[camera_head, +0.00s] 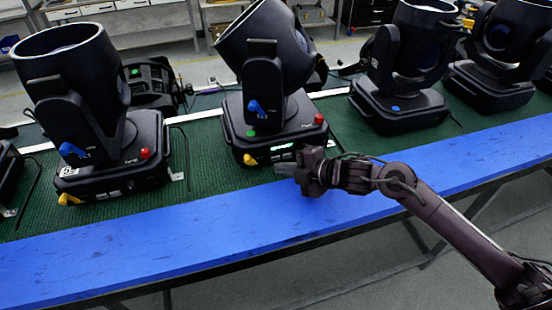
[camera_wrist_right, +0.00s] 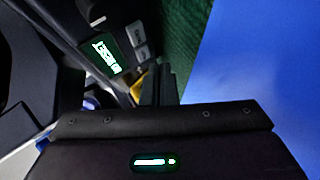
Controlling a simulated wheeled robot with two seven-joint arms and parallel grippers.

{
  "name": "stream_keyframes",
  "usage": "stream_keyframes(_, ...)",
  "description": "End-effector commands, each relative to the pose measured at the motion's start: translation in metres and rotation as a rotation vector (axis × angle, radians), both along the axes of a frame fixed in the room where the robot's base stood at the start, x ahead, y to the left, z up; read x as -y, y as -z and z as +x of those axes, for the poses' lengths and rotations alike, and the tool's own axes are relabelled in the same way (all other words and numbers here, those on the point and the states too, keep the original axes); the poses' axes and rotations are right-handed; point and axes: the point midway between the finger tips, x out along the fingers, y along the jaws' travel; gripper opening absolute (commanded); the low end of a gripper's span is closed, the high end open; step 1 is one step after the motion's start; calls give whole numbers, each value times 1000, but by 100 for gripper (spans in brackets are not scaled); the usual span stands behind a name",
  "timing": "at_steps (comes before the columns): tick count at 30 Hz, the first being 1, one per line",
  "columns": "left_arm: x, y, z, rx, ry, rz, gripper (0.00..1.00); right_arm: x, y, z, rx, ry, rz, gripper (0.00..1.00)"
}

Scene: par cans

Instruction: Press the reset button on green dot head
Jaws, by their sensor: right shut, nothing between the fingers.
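The green dot head (camera_head: 282,95) is a black moving light with its barrel tilted left. Its base front carries a green dot (camera_head: 250,133), a red knob (camera_head: 319,118), a yellow lever (camera_head: 250,160) and a lit display (camera_head: 282,147). In the right wrist view the display (camera_wrist_right: 107,56) glows green, with two grey buttons (camera_wrist_right: 140,34) (camera_wrist_right: 145,52) beside it; I cannot read their labels. My right gripper (camera_head: 280,169) is shut and empty, just in front of this base. Its dark fingers (camera_wrist_right: 160,80) point toward the panel; contact cannot be told. My left gripper is out of view.
Another black head (camera_head: 90,115) with a red knob stands left. A blue-dot head (camera_head: 403,70) and a further head (camera_head: 505,55) stand right. All stand on green matting (camera_head: 215,190). The blue strip (camera_head: 120,250) along the front edge is clear apart from my arm above it.

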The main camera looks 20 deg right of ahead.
Motion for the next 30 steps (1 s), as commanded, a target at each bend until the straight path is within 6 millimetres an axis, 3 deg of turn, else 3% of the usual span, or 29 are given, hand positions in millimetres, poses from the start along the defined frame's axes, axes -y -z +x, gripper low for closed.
stream_keyframes(30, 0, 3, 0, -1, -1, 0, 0, -1, 0, 12, 0, 0, 0, 0)
